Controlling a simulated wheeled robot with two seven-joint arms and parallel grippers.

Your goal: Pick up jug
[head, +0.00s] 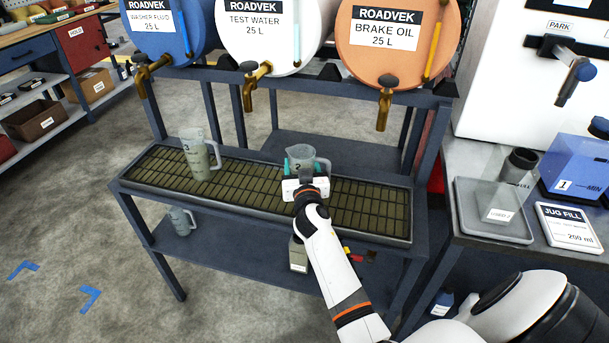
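A clear measuring jug marked 2 (302,154) is at the grated drip tray (250,204), under the taps and right of centre. My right gripper (307,166) is at this jug, with teal fingertips on either side of it. The gripper body hides the jug's lower part, so I cannot tell whether the fingers press on it or whether it rests on the grate. A second clear jug (199,158) stands upright on the grate to the left. A smaller grey jug (182,221) is on the lower shelf. My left gripper is not in view.
Three drums, washer fluid (167,40), test water (268,45) and brake oil (391,62), have brass taps overhanging the tray. At right, a bench carries a grey tray with a cup (519,166), a blue device (577,172) and a jug fill sign (568,228).

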